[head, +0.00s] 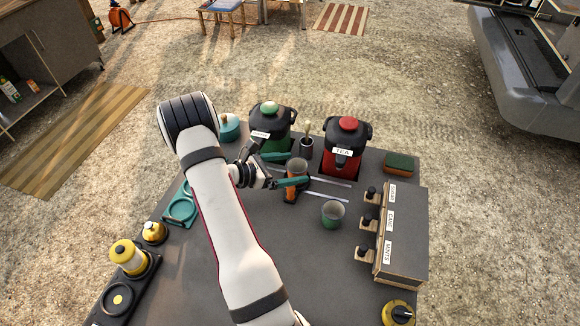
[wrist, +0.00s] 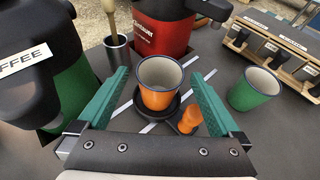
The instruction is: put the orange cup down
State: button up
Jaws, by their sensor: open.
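The orange cup (head: 296,170) stands upright and looks empty. In the wrist view the orange cup (wrist: 160,98) sits on a round black pad (wrist: 142,114) with an orange knob or handle (wrist: 190,119) at its right. My gripper (head: 297,169) is open, its teal fingers on either side of the cup. In the wrist view my gripper (wrist: 160,76) shows gaps between both fingers and the cup. The cup's underside is hidden.
A green cup (head: 332,216) stands to the right. The green coffee dispenser (head: 268,131) and red tea dispenser (head: 343,158) stand behind, with a dark utensil holder (head: 306,149) between them. A labelled lever rack (head: 408,235) is at right. The table's front middle is clear.

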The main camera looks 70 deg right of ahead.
jog(key=shift+r, duration=0.1)
jog(key=shift+w+a+r, duration=0.2)
jog(key=shift+w, duration=0.1)
jog(key=v, duration=1.1)
jog(key=a+r+m+t+y, duration=0.15)
jog(key=a+r+m, duration=0.25)
jog(key=a, duration=0.4)
jog(key=a+r+m+t+y, duration=0.1)
jog(key=a+r+m+y, duration=0.15)
jog(key=a+r, duration=0.35)
jog(key=s+a+r+m+t+y, duration=0.1)
jog(key=s+a+m+t+y, duration=0.2)
jog(key=a, duration=0.9)
jog(key=s+a+r+m+t+y, duration=0.1)
jog(key=s+a+m+t+y, duration=0.2)
jog(key=a, duration=1)
jog(key=shift+s+m+t+y, duration=0.2)
jog(key=shift+m+t+y, duration=0.3)
jog(key=shift+m, duration=0.55)
